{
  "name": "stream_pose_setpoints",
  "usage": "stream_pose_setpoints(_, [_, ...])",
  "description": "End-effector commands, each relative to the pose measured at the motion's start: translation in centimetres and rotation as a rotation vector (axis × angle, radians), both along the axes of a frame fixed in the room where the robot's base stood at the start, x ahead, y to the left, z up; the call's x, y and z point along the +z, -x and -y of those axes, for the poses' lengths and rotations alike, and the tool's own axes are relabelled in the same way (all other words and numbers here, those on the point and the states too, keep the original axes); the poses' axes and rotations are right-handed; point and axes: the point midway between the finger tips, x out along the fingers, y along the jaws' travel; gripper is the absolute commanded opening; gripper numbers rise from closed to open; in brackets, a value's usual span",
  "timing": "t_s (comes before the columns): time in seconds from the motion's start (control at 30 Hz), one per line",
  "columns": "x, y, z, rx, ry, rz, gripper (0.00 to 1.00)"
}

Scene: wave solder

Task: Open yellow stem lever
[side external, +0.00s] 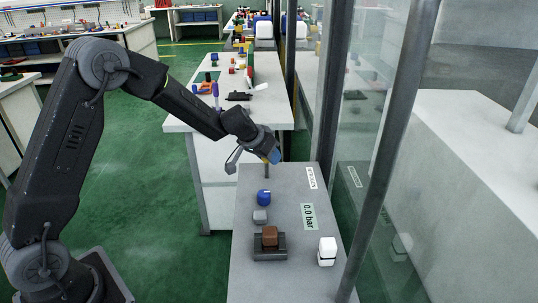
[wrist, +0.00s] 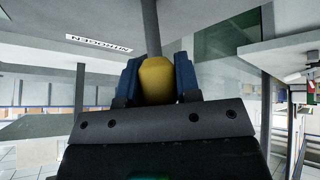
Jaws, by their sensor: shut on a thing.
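The yellow stem lever (wrist: 157,82) shows in the wrist view as a rounded yellow end on a grey stem (wrist: 151,30). My gripper (wrist: 158,66) has its blue fingers shut on the yellow end, one on each side. In the side view, my gripper (side external: 273,157) is at the far end of the grey bench, and a short stem (side external: 266,171) shows below it. There the yellow end is mostly hidden by the fingers.
The grey bench (side external: 240,235) carries a blue knob (side external: 264,198), a small grey block (side external: 260,216), a brown block (side external: 270,236) on a dark base, a white block (side external: 327,251), a "0.0 bar" label (side external: 308,216) and a NITROGEN label (wrist: 98,44). Glass panels and posts (side external: 386,140) stand at right.

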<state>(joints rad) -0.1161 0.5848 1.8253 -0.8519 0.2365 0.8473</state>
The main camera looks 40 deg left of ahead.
Motion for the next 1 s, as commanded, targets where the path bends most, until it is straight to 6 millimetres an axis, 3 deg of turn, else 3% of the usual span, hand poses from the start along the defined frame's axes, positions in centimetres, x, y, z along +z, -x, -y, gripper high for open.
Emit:
stream_pose_setpoints(0.33, [0.1,0.0,0.0,-0.001,-0.014,0.011,0.00])
stream_pose_setpoints(0.37, [0.1,0.0,0.0,-0.001,-0.014,0.011,0.32])
stream_pose_setpoints(0.6, [0.1,0.1,0.0,-0.001,-0.013,0.010,0.55])
stream_pose_setpoints(0.87, [0.1,0.1,0.0,-0.001,-0.013,0.009,0.56])
stream_pose_setpoints(1.0, [1.1,0.7,-0.1,-0.002,-0.012,0.011,0.56])
